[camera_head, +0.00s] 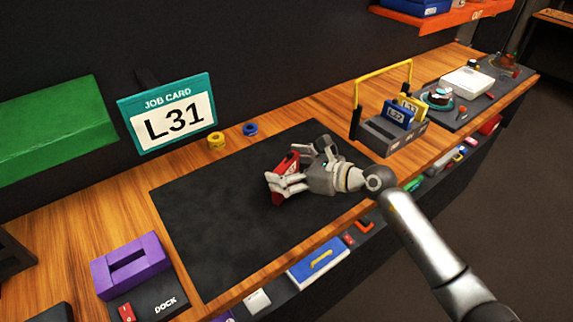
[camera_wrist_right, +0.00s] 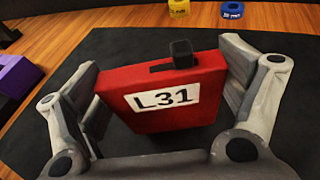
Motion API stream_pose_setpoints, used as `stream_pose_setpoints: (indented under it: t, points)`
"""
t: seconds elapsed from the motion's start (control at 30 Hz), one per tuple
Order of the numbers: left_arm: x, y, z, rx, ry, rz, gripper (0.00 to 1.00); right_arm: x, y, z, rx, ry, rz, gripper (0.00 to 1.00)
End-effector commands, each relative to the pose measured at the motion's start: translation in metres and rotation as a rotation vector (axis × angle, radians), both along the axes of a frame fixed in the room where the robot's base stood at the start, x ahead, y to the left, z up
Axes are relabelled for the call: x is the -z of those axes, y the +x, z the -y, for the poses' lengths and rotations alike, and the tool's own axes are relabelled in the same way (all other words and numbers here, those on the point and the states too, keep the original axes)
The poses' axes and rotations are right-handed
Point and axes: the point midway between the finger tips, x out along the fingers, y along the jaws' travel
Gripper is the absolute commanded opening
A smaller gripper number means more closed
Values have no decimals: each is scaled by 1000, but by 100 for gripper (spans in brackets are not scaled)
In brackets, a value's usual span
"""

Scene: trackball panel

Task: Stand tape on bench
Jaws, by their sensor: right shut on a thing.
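My right gripper (camera_head: 293,172) is shut on a red block (camera_head: 281,191) above or on the dark mat (camera_head: 190,240); I cannot tell whether the block touches the mat. In the right wrist view the red block (camera_wrist_right: 165,97) sits between the finger pads, with a white L31 label facing the camera and a dark grip on top. A yellow roll (camera_head: 216,140) and a blue roll (camera_head: 250,129), tape-like, rest on the wooden bench (camera_head: 60,225) behind the mat. They also show in the right wrist view, yellow (camera_wrist_right: 179,8) and blue (camera_wrist_right: 232,10). My left gripper is not in view.
A teal job card (camera_head: 170,115) reads L31. A purple block (camera_head: 130,265) and a dock plate (camera_head: 160,302) are at front left. A grey rack (camera_head: 388,137) with a yellow handle and labelled blocks stands to the right. Much of the mat is clear.

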Motion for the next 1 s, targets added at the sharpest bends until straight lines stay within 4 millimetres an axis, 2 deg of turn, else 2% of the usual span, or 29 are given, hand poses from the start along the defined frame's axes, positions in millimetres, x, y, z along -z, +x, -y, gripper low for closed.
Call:
stream_pose_setpoints:
  t: [0.3,0.33,0.4,0.8,1.0]
  points:
    - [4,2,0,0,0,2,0,3,0,0,0,1,2,57]
    - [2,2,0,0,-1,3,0,2,0,0,0,0,0,94]
    - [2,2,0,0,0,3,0,2,0,0,-1,0,0,100]
    - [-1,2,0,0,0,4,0,-1,0,0,0,0,0,100]
    - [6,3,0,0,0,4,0,-5,-12,21,0,-4,1,100]
